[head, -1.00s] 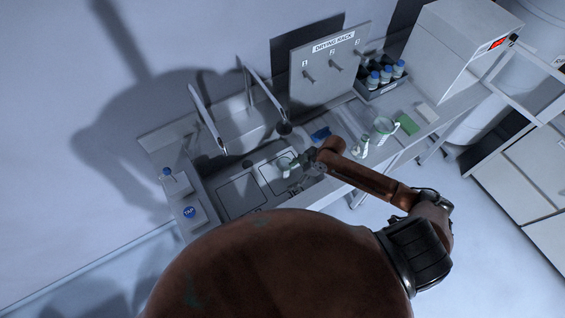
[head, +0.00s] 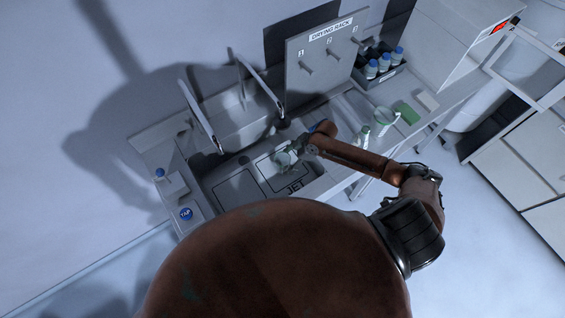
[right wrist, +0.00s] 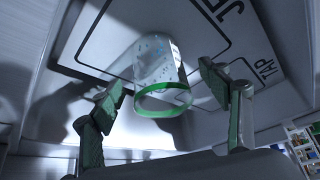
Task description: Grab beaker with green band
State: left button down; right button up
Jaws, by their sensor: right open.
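A clear beaker with a green band (right wrist: 161,66) lies in the sink area, its banded end toward the camera in the right wrist view. It shows small in the head view (head: 284,158), partly hidden by my gripper. My right gripper (right wrist: 162,92) is open, with one green-padded finger on each side of the beaker. Gaps show between the pads and the glass, so it is not gripped. In the head view my right gripper (head: 297,151) is just right of the beaker. My left gripper is not in view.
A drying rack board (head: 322,55) with pegs stands behind. Another green-rimmed vessel (head: 384,118), a small bottle (head: 362,136) and a green block (head: 407,113) stand right of my forearm. Blue-capped bottles (head: 384,63) sit in a dark tray. Tall taps (head: 203,115) rise at the sink.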

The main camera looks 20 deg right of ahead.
jog(key=p+x, duration=0.1)
jog(key=x, duration=0.4)
jog(key=shift+w+d, duration=0.1)
jog(key=shift+d, duration=0.1)
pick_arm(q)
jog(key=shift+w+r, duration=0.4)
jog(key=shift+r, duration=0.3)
pick_arm(e)
jog(key=shift+c, duration=0.2)
jog(key=c, duration=1.4)
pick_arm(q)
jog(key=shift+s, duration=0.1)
pick_arm(e)
jog(key=shift+r, duration=0.2)
